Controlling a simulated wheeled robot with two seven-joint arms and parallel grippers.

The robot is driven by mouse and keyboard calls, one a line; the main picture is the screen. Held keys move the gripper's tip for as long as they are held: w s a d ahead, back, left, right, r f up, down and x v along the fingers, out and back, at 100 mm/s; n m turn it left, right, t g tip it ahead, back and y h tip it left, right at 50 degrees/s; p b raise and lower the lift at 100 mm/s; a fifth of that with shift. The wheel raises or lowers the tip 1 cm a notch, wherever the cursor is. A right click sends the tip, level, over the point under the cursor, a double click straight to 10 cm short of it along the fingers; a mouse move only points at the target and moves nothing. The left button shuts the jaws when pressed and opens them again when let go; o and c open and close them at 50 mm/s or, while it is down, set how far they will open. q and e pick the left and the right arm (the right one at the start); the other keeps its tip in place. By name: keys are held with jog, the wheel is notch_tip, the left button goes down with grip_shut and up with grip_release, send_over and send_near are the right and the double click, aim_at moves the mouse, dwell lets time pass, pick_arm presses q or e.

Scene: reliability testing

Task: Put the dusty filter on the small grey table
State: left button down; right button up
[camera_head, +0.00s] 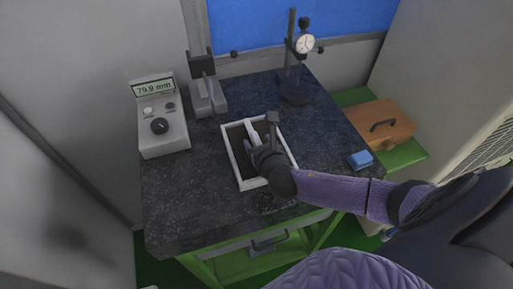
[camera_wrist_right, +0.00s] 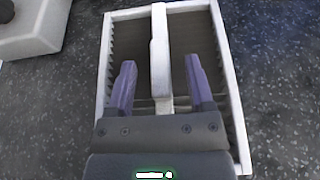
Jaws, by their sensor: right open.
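The dusty filter (camera_head: 231,158) is a white rectangular frame around grey-brown pleats, lying flat on a dark speckled table top (camera_head: 190,215). A white bar (camera_wrist_right: 159,45) runs lengthwise over the middle of the filter (camera_wrist_right: 185,45). My right gripper (camera_head: 262,150) is over the filter, and the arm hides part of its near right side. In the right wrist view my right gripper (camera_wrist_right: 160,66) is open, one finger on each side of the bar, with gaps between. My left gripper is not in view. I see no separate small grey table.
A meter reading 79.9 mm (camera_head: 162,125) and a grey fixture (camera_head: 206,98) stand left of the filter. A dial gauge stand (camera_head: 294,85) stands at the back. A blue block (camera_head: 360,159) lies right. A wooden case (camera_head: 372,127) lies beyond the table's right edge. The front left is clear.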

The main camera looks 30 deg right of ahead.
grip_shut()
dwell(0.3)
